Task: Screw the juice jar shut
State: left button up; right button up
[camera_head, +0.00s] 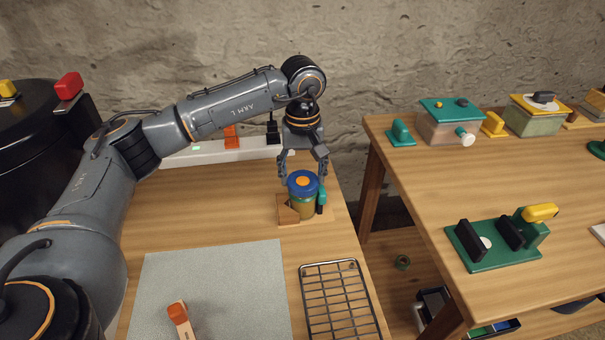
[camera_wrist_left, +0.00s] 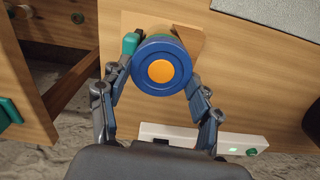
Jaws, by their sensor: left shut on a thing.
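The juice jar (camera_head: 302,207) stands upright in a wooden holder (camera_head: 288,213) near the back right of the left table. A blue lid with an orange centre (camera_head: 302,183) sits on top of the jar; it also shows in the left wrist view (camera_wrist_left: 145,84). A green clamp piece (camera_head: 322,196) is beside the jar on its right. My left gripper (camera_head: 303,172) points down from above and is shut on the blue lid, with a finger on each side. The lid hides the jar's rim and most of the jar in the left wrist view. My right gripper is not in view.
A grey mat (camera_head: 215,280) and a wire rack (camera_head: 340,300) lie in front of the holder. An orange-topped tool (camera_head: 179,315) lies on the mat. A white strip (camera_head: 215,152) runs behind. A second table (camera_head: 420,165) with boxes and a green fixture (camera_head: 495,245) stands right, past a gap.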

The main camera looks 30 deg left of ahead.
pick_arm(q)
jog(key=m+b, duration=0.1)
jog(key=m, duration=0.2)
jog(key=shift+d, duration=0.1)
jog(key=shift+m, duration=0.8)
jog(key=shift+m+b, duration=0.6)
jog(key=shift+m, duration=0.6)
jog(key=shift+d+m, duration=0.1)
jog(key=shift+m, duration=1)
jog(key=o, duration=1.4)
